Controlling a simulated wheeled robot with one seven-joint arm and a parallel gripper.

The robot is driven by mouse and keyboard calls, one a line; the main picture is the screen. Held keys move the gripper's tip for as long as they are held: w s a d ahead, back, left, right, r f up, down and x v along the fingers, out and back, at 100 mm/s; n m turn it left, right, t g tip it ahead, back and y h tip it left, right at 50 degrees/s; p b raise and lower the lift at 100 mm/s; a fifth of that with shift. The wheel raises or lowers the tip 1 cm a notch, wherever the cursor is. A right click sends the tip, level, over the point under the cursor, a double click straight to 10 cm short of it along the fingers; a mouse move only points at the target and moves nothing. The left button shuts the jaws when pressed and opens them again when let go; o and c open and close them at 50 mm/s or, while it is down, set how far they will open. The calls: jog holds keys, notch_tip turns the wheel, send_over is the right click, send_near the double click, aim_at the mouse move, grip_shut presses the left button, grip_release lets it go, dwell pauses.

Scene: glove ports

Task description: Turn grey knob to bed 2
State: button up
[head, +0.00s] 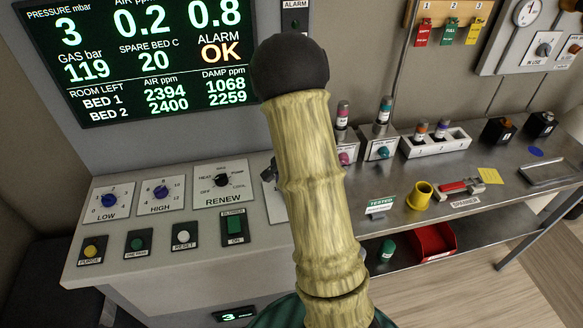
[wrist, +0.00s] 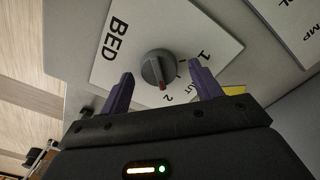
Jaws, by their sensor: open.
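The grey knob (wrist: 155,68) is in the wrist view, on a white plate (wrist: 118,62) marked BED with positions 1 and 2. Its red pointer mark faces the bottom of the picture, close to the figure 2. My gripper (wrist: 163,76) is open, with one dark finger to the left of the knob and one to the right. Gaps show between both fingers and the knob, and I see no contact. In the head view my arm hides the knob and nearly all of its plate.
In the head view, the RENEW dial (head: 221,181) and the green blower switch (head: 234,228) are left of my arm. A display (head: 150,60) stands above them.

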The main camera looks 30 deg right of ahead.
notch_tip(320, 180, up, 17)
jog(key=shift+b, duration=0.45)
jog(key=shift+f, duration=0.15)
jog(key=s+a+f+n+t, duration=0.1)
jog(key=s+a+f+n, duration=0.2)
jog(key=s+a+n, duration=0.3)
jog(key=s+a+f+n+t, duration=0.1)
jog(key=s+a+f+n, duration=0.3)
jog(key=s+a+n, duration=0.2)
jog(key=shift+s+a+t, duration=0.3)
jog(key=shift+s+a, duration=0.05)
jog(key=shift+a, duration=0.55)
dwell(0.8)
